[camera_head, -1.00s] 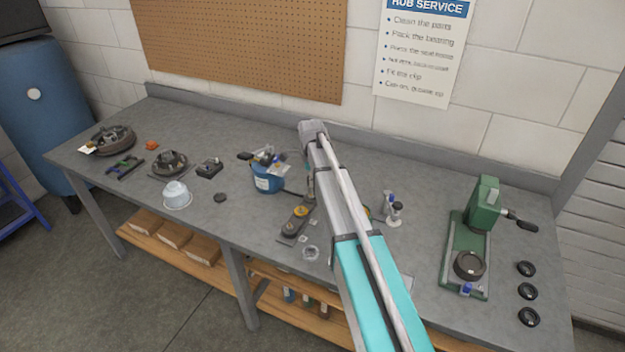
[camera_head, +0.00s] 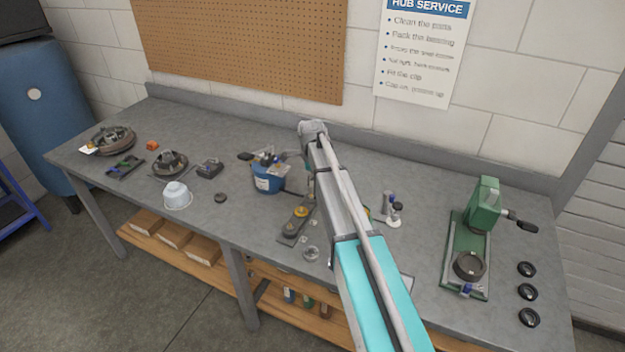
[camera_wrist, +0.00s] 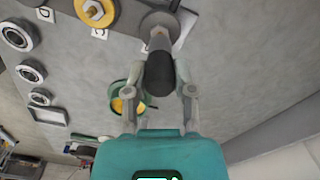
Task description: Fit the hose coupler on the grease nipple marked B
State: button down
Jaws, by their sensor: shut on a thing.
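In the wrist view my gripper (camera_wrist: 161,90) is shut on the hose coupler (camera_wrist: 160,70), a dark cylinder with a light metal tip. The tip points at a grey round fitting (camera_wrist: 157,22) at the top edge and meets or overlaps it; I cannot tell whether it is seated. No letter B is readable; a white card (camera_wrist: 187,28) beside this fitting is partly covered. Left of it is a brass fitting (camera_wrist: 93,10) by a tag that looks like C (camera_wrist: 100,33). In the head view my arm hides the gripper and coupler; the dark fitting plate (camera_head: 290,232) lies just left of it.
A blue tub (camera_head: 267,182) stands left of my arm, with tools on top. A green press (camera_head: 470,250) and several black rings (camera_head: 527,292) are on the right. A white bowl (camera_head: 177,196) and hub parts (camera_head: 168,162) are on the left.

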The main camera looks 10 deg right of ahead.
jog(key=shift+f+b, duration=0.9)
jog(key=shift+f, duration=0.05)
dwell(2.4)
jog(key=shift+c, duration=1.8)
grip_release()
jog(key=o, duration=0.4)
jog(key=shift+c, duration=0.2)
jog(key=shift+w+r, duration=0.1)
jog(key=shift+r, duration=0.1)
jog(key=shift+r+p, duration=3.35)
jog(key=shift+p, duration=0.15)
